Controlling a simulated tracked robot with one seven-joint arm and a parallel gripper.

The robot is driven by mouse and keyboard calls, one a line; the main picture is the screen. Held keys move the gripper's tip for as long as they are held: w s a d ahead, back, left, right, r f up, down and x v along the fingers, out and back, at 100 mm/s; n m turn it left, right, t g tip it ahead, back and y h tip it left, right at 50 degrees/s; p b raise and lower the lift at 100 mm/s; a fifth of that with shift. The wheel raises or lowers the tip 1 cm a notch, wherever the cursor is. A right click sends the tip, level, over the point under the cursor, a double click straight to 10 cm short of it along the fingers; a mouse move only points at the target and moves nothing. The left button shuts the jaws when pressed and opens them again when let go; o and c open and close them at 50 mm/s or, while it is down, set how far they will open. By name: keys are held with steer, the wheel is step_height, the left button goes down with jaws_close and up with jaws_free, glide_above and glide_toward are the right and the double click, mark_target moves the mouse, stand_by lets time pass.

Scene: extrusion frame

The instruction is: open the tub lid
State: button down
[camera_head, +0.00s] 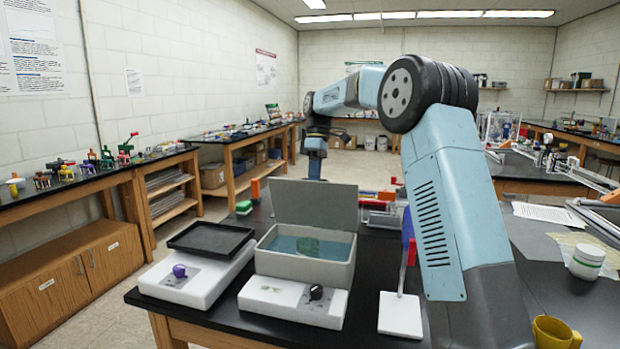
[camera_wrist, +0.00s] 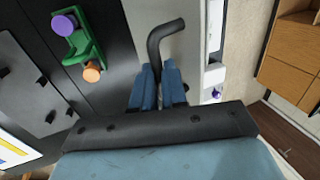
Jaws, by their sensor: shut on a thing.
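The grey tub (camera_head: 303,268) stands on the black bench, with blue liquid and a greenish item inside. Its flat grey lid (camera_head: 315,203) stands raised, nearly upright, along the tub's back edge, so the tub is open at the top. In the wrist view my gripper (camera_wrist: 158,78) is shut on a dark bent handle (camera_wrist: 162,38), beside a pale panel that appears to be the lid. In the head view my arm reaches behind the lid, and the lid hides my fingers and the handle.
A white unit with a black tray (camera_head: 210,238) and purple knob stands left of the tub. The tub's base has a black knob (camera_head: 316,292). A white-based stand (camera_head: 400,314) is to the right. A yellow mug (camera_head: 553,334) and white jar (camera_head: 587,262) stand further right.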

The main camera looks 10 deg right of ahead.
steer(key=c, duration=1.2)
jaws_free()
steer(key=shift+o, duration=0.2)
steer(key=v, duration=1.2)
steer(key=shift+c, duration=0.3)
